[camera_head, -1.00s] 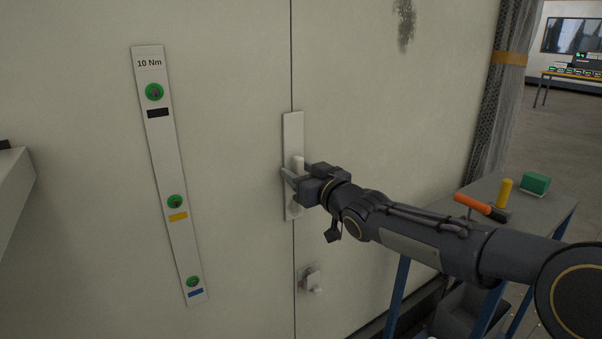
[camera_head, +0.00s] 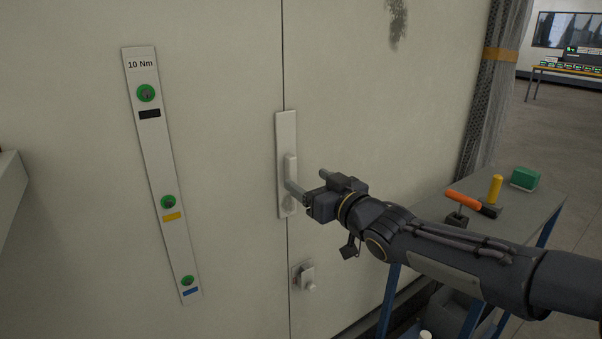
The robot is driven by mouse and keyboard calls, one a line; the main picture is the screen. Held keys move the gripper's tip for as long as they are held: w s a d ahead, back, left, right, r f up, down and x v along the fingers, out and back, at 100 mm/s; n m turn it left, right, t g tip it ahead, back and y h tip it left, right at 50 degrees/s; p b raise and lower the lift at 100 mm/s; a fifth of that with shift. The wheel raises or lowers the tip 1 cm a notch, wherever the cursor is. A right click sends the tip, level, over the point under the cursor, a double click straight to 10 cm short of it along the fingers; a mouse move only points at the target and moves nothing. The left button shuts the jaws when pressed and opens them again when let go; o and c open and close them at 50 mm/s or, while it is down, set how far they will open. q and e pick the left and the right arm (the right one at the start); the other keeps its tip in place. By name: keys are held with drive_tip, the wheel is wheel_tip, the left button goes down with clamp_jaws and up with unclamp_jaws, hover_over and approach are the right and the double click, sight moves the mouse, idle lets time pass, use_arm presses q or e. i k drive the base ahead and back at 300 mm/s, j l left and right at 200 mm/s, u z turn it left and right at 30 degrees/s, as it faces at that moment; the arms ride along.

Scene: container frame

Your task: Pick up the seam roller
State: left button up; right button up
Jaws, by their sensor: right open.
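An orange-handled tool (camera_head: 464,200) with a dark part at its end lies on the grey side table at the right; it looks like the seam roller, but its head is too small to make out. My right gripper (camera_head: 312,182) is open and empty, in front of the white door handle (camera_head: 290,170) and well to the left of the table. One finger overlaps the handle in the picture; I cannot tell whether they touch. My left gripper is not in view.
The side table (camera_head: 535,205) also bears a yellow cylinder (camera_head: 495,188) and a green block (camera_head: 524,179), close to the tool. A pale panel wall (camera_head: 220,150) with a latch (camera_head: 304,278) stands ahead. A strapped grey curtain (camera_head: 490,100) hangs behind the table.

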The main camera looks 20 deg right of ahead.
sight(489, 208)
drive_tip(key=k+l, duration=0.25)
drive_tip(key=k, duration=0.2)
drive_tip(key=k+l, duration=0.25)
drive_tip(key=k, duration=0.25)
